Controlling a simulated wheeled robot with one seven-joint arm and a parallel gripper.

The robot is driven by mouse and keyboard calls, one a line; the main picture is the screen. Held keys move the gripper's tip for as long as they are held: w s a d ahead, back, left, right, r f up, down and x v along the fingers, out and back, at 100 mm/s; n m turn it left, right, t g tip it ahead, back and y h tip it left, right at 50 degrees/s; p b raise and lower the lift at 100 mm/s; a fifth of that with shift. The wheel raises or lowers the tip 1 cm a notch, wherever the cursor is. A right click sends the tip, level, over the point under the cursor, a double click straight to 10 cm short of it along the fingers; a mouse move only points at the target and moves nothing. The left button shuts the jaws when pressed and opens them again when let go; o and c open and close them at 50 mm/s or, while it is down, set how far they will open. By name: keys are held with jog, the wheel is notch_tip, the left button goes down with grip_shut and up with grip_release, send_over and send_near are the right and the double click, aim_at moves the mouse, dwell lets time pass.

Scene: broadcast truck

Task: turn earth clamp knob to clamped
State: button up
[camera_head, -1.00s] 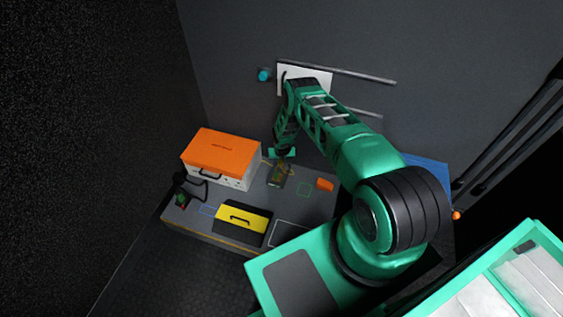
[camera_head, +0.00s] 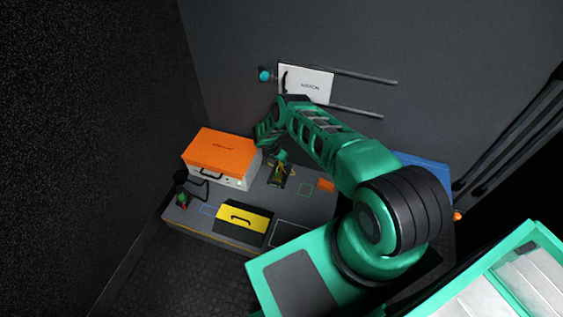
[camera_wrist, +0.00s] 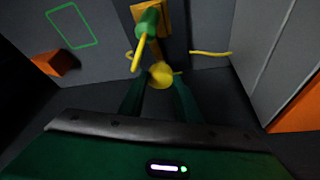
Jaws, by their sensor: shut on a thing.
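The earth clamp (camera_head: 277,177) stands on the bench right of the orange-lidded case, small and partly covered by my gripper in the head view. In the wrist view its green body with a yellow bar (camera_wrist: 148,25) is at top centre, on a yellow-brown block. A round yellow knob (camera_wrist: 161,75) sits just in front, between my fingers. My gripper (camera_wrist: 160,88) is shut on this knob, with a dark green finger at each side. In the head view my gripper (camera_head: 280,156) points down at the clamp. The knob's exact angle cannot be told.
The orange-lidded case (camera_head: 222,148) stands close left of my gripper. An orange block (camera_head: 326,185) lies to the right. A yellow-topped box (camera_head: 243,219) is at the bench front. A white panel (camera_head: 310,83) and rails are on the wall behind. A yellow cable (camera_wrist: 211,53) runs beside the clamp.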

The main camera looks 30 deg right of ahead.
jog(key=shift+w+a, duration=0.2)
jog(key=shift+a, duration=0.05)
dwell(0.3)
jog(key=o, duration=1)
jog(key=shift+o, duration=0.3)
jog(key=shift+d, duration=0.1)
jog(key=shift+s, duration=0.1)
jog(key=v, duration=1)
jog(key=shift+r, duration=0.3)
